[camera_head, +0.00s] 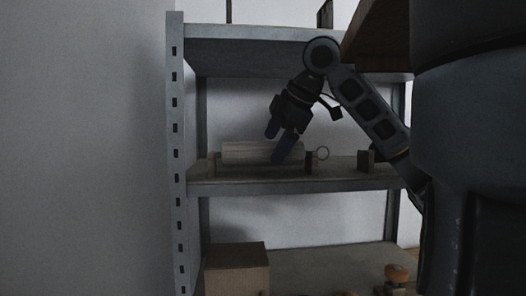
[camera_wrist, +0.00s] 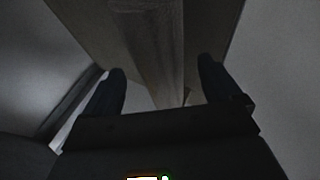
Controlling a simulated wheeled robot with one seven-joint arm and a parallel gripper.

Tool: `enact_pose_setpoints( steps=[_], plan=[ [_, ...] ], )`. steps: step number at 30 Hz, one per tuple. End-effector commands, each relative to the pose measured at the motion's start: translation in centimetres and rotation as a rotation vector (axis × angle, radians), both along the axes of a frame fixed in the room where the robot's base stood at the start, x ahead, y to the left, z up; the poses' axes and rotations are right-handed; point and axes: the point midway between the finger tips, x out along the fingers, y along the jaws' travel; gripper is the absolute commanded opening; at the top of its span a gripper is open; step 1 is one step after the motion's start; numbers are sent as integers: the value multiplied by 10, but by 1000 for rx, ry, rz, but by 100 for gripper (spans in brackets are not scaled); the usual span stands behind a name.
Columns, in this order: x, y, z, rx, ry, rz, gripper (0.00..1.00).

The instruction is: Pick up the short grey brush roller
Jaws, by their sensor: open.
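A grey cylinder, which looks like the brush roller (camera_head: 240,152), lies level on the middle shelf between two small wooden blocks. Its bristles cannot be made out in the dim light. My gripper (camera_head: 278,140) is open and points down at the roller's right part, with one finger overlapping it in the head view. In the wrist view the roller (camera_wrist: 155,45) runs from the top edge down between the two open fingers of my gripper (camera_wrist: 163,68). No contact between fingers and roller can be made out.
The middle shelf (camera_head: 250,188) belongs to a grey metal rack with a perforated post (camera_head: 176,150) at left. The upper shelf (camera_head: 250,34) hangs above my gripper. A wooden box (camera_head: 237,268) stands below.

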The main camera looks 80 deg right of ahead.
Motion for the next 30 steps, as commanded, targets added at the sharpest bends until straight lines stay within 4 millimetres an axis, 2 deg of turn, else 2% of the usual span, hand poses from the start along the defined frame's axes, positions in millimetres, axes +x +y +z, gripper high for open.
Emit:
enact_pose_setpoints(
  steps=[4, 12, 30],
  plan=[
    [6, -5, -10, 0, 0, 0, 91],
    [7, -5, -12, -1, -1, 1, 89],
    [7, -5, -12, 0, -1, 1, 32]
  ],
)
